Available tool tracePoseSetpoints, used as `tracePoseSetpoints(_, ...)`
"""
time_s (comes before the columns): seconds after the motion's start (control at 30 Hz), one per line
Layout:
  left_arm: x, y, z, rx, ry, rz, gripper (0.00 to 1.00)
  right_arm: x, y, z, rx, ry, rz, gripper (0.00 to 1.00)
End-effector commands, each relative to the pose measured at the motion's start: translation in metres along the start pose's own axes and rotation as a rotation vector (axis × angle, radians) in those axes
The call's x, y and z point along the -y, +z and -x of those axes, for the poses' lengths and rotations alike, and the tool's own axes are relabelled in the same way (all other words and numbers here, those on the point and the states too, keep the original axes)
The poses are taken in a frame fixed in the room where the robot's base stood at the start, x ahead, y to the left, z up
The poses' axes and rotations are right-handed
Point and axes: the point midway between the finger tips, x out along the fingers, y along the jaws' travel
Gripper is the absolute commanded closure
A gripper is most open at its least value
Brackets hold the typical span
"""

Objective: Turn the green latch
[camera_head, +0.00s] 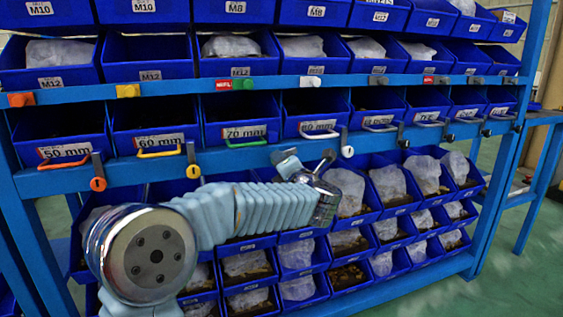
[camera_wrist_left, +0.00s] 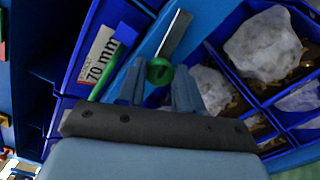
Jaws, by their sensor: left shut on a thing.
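The green latch (camera_wrist_left: 160,70) shows in the left wrist view as a round green knob with a grey metal bar reaching up and to the right. It sits on the blue rail beside the 70 mm bin. My left gripper (camera_wrist_left: 159,85) has one finger on each side of the knob and is shut on it. In the head view my left gripper (camera_head: 284,159) is at the rail between the green and white handles, and my gripper and arm hide the latch. My right gripper is not in view.
An orange latch (camera_head: 97,183), a yellow latch (camera_head: 193,172) and a white latch (camera_head: 347,151) hang along the same rail. A green bin handle (camera_head: 245,143) is just left of my gripper. Blue bins with bagged parts fill the rows above and below. Open floor lies at right.

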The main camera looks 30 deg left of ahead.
Motion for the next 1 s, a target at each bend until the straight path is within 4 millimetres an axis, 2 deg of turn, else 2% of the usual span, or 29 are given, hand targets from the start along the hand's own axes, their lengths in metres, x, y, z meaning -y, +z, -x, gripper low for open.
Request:
tracePoseSetpoints(0.4, 0.0016, 0.0006, 0.0006, 0.002, -0.002, -0.192, 0.96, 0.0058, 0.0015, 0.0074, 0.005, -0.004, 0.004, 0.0)
tracePoseSetpoints(0.97, 0.0025, 0.0004, 0.0007, 0.003, -0.003, -0.22, 0.96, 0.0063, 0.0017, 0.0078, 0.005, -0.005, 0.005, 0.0)
tracePoseSetpoints(1.0, 0.0024, 0.0004, 0.0007, 0.003, -0.003, -0.22, 0.61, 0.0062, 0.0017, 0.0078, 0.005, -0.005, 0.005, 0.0)
